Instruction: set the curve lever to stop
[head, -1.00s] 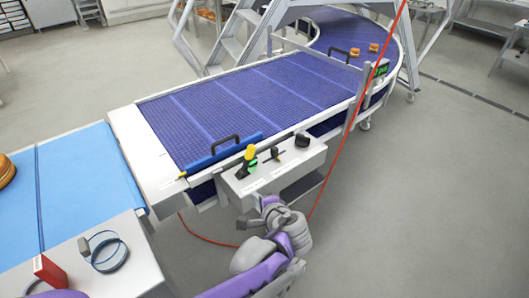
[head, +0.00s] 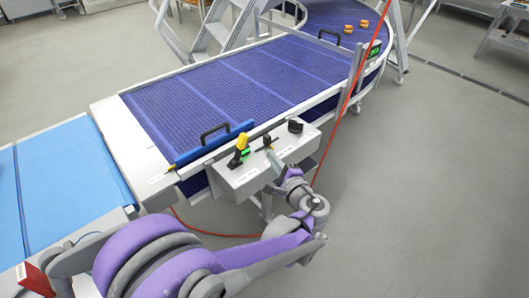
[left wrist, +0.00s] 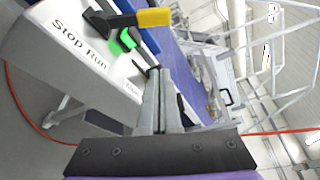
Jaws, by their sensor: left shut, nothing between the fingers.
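On the control box (head: 240,180), a lever with a yellow handle (head: 241,142) stands beside a lit green indicator (head: 244,153). The yellow lever also shows in the left wrist view (left wrist: 153,17), near a label reading "Stop Run" (left wrist: 78,44). A smaller black lever (head: 267,141) stands to its right. I cannot read which is named curve. My left gripper (head: 270,152) is shut and empty, its tips close to the black lever; contact cannot be told. In the left wrist view its fingers (left wrist: 162,78) point up toward the box. My right gripper is not in view.
A black knob (head: 295,126) sits farther right on the box. The purple conveyor (head: 220,98) with a blue gate bar (head: 215,143) lies behind. A red cable (head: 350,90) passes to the right. Open floor (head: 430,200) lies at right.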

